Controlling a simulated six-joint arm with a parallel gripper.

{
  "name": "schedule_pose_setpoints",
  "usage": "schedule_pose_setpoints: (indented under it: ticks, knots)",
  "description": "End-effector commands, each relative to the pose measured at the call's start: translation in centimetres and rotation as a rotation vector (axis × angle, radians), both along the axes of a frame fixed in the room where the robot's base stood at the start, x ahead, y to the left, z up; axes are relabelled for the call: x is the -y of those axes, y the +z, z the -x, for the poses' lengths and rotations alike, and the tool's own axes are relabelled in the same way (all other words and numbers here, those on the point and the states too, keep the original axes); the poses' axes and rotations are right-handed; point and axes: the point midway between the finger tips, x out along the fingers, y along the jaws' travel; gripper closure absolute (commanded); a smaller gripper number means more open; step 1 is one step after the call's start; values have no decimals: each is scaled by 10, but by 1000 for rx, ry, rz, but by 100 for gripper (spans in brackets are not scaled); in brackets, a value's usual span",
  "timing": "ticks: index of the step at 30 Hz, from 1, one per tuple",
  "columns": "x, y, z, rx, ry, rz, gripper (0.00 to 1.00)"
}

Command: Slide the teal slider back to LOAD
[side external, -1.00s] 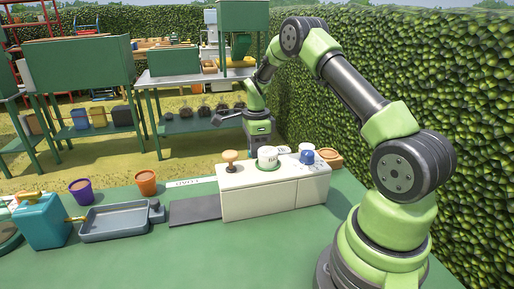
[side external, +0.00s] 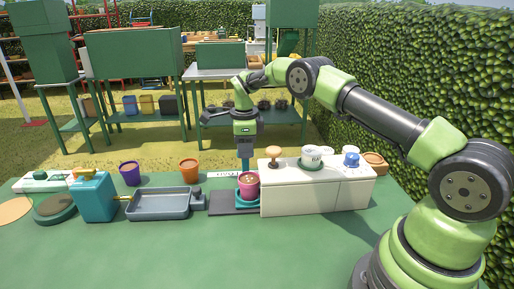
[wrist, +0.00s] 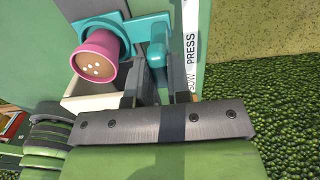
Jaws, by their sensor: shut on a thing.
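The teal slider (side external: 237,200) sits on the dark track (side external: 222,204) close to the left end of the cream housing (side external: 315,194). A pink pot (side external: 249,186) with brown soil and pale seeds stands in it. My gripper (side external: 244,153) is over the slider's upright teal handle, behind the pot. In the wrist view my gripper (wrist: 159,82) has its fingers on both sides of the handle (wrist: 156,58), shut on it. The pink pot (wrist: 97,55) shows beside it in the slider's ring. The white label strip (wrist: 191,40) reads "SOW" and "PRESS" there.
Left of the track stand a grey tray (side external: 160,204) and a teal watering can (side external: 94,198). Purple (side external: 130,173) and orange (side external: 189,170) pots stand behind. A wooden knob (side external: 273,152), white cup (side external: 311,155) and blue knob (side external: 351,159) top the housing.

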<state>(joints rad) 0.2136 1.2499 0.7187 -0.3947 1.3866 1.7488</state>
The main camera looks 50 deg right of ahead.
Motion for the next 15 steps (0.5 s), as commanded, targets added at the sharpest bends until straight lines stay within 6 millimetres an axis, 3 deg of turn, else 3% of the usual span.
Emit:
schedule_pose_setpoints:
  ticks: [15]
  knots:
    - [-12, 1, -12, 1, -1, -3, 100]
